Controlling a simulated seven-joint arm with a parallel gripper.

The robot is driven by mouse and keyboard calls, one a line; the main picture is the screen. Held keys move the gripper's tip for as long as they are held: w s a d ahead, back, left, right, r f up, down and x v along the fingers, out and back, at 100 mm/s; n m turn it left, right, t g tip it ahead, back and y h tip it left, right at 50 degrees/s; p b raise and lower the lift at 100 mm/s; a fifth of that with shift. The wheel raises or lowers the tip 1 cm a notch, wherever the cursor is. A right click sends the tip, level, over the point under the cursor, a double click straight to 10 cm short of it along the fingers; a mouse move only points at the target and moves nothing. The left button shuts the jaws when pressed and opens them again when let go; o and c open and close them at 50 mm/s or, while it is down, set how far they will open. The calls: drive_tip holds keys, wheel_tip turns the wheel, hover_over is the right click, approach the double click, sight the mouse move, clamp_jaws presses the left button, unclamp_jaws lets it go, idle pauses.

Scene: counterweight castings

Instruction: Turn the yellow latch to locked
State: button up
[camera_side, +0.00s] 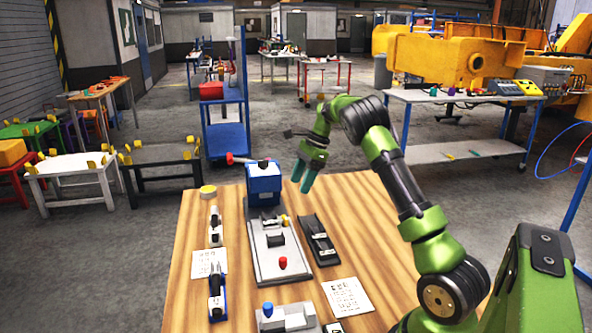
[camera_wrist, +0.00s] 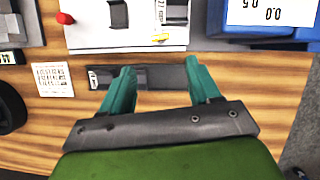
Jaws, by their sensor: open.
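The yellow latch (camera_side: 284,219) is a small piece on the right edge of a pale grey fixture plate (camera_side: 268,264) on the wooden table. In the wrist view it shows as a small yellow bar (camera_wrist: 160,38) at the plate's near edge. Its locked or unlocked setting is too small to read. My gripper (camera_side: 303,178) has teal fingers and hangs above the table, up and to the right of the latch in the side view. In the wrist view my gripper (camera_wrist: 160,67) is open and empty, its fingertips spread either side of the latch's line and apart from it.
A blue block (camera_side: 263,184) with a red-tipped lever stands at the plate's far end. A black tray-like device (camera_side: 320,240) lies right of the plate. A red knob (camera_side: 283,262) rises from the plate. Printed sheets (camera_side: 347,297) and tools lie around. The table's right side is mostly clear.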

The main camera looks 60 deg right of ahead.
drive_tip(key=x, duration=1.1)
drive_tip(key=shift+f, duration=0.2)
drive_tip(key=shift+c, duration=0.4)
